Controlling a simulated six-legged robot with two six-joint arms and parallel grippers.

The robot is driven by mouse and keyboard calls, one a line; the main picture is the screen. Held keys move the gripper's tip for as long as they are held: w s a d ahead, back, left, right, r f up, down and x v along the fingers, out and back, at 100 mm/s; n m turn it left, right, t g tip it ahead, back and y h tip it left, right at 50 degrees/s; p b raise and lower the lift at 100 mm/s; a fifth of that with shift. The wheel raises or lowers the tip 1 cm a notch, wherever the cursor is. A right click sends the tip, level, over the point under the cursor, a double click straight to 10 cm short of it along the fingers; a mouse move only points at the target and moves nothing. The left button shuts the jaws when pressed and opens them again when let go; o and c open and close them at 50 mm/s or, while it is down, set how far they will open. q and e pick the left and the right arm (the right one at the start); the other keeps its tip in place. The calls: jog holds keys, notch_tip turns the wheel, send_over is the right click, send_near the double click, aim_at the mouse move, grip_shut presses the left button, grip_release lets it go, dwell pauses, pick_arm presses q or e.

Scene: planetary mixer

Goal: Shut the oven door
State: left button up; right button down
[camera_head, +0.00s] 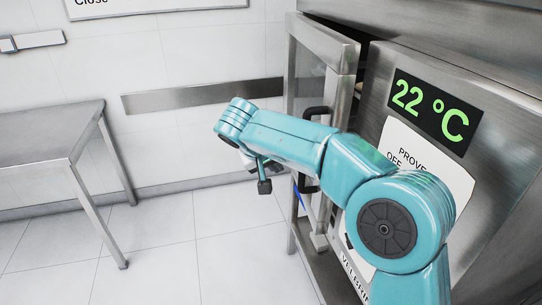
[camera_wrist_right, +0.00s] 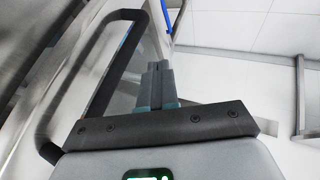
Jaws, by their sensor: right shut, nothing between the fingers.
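The oven is a large stainless steel cabinet (camera_head: 480,80) on the right of the head view. Its glass-panelled door (camera_head: 324,42) stands ajar, with a dark gap between it and the cabinet. A black bar handle (camera_head: 309,184) is on the door, partly hidden by my teal right arm; it also shows large at the left of the wrist view (camera_wrist_right: 98,72). My right gripper (camera_head: 264,186) is on the outer side of the door, left of the handle. Its fingers (camera_wrist_right: 158,72) are together and empty in the wrist view. My left gripper is not seen.
A green 22 °C display (camera_head: 433,110) and a paper notice (camera_head: 424,165) are on the cabinet front. A steel table (camera_head: 45,130) stands at the left. A metal rail (camera_head: 200,96) runs along the tiled wall. The floor between table and oven is clear.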

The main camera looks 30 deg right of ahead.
jog(key=d, duration=0.4)
jog(key=shift+s+d+f+p, duration=0.2)
jog(key=shift+d+f+p, duration=0.05)
jog(key=shift+f+p, duration=0.1)
jog(key=shift+s+d, duration=0.1)
jog(key=d, duration=0.1)
jog(key=s+d+b, duration=0.1)
jog(key=s+d, duration=0.1)
jog(key=d, duration=0.1)
